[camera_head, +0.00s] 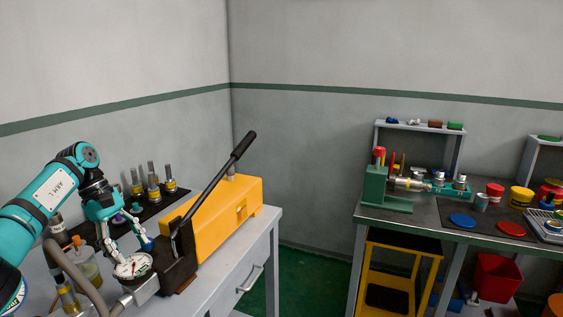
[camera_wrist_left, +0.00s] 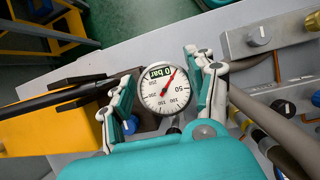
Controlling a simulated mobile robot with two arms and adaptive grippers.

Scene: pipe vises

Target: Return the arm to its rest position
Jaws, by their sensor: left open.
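My left arm (camera_head: 38,212) comes in from the left in the head view. My left gripper (camera_head: 129,247) is open and empty, with its fingers pointing down just above a round white pressure gauge (camera_head: 133,265). In the left wrist view the gauge (camera_wrist_left: 164,90) shows between the spread fingers of the left gripper (camera_wrist_left: 160,85), and its face carries a red needle and a "0 bar" label. I cannot tell whether a finger touches the gauge. My right gripper is not in view.
A yellow pump (camera_head: 222,220) with a long black lever (camera_head: 217,186) stands right beside the gripper. A black mat (camera_head: 150,207) with several metal fittings lies behind. Another workbench (camera_head: 430,213) stands at the right, across a green floor gap.

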